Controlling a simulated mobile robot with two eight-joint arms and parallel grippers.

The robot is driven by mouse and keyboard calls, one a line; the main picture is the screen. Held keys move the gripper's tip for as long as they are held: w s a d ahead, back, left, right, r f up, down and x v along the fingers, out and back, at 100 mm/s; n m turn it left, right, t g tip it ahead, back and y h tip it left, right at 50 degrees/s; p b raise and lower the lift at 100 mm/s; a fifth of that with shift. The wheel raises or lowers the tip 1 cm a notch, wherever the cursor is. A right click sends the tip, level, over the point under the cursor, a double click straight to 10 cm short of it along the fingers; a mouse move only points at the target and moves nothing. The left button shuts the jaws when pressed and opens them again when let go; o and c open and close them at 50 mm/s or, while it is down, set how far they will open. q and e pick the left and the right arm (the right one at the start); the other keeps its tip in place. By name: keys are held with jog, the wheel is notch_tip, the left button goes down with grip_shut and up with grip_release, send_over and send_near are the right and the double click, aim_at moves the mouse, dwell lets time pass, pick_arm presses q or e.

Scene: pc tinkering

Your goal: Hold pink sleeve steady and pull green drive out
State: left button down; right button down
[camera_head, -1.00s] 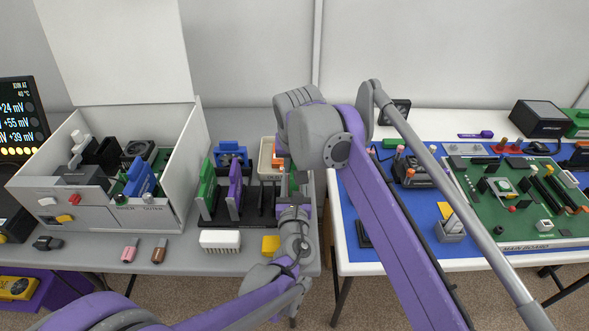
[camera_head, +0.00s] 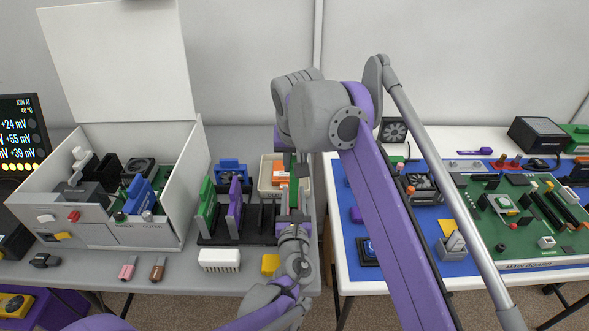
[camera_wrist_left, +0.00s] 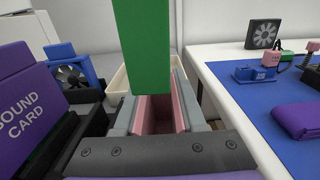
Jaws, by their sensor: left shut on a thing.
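My left gripper (camera_wrist_left: 157,118) is shut on the pink sleeve (camera_wrist_left: 181,102), whose pink walls show between the grey fingers in the left wrist view. The same gripper shows in the head view (camera_head: 294,207), at the right end of the black slotted rack. The green drive (camera_wrist_left: 143,45) stands above the sleeve; its lower end is visible over the sleeve's open mouth and it looks clear of it. The drive also shows in the head view (camera_head: 289,167). My right arm reaches in above it; its fingers are largely hidden and their opening cannot be made out.
The black rack (camera_head: 263,219) holds a green card (camera_head: 207,205) and a purple card (camera_head: 234,202) to the left. A pale tray (camera_head: 264,184) is behind. A white connector block (camera_head: 219,260) and a yellow block (camera_head: 270,264) lie in front. The right table has a blue mat.

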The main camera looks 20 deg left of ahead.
dwell(0.3)
pick_arm(q)
jog(key=shift+c, duration=2)
grip_release()
jog(key=shift+s, duration=0.1)
jog(key=v, duration=1.2)
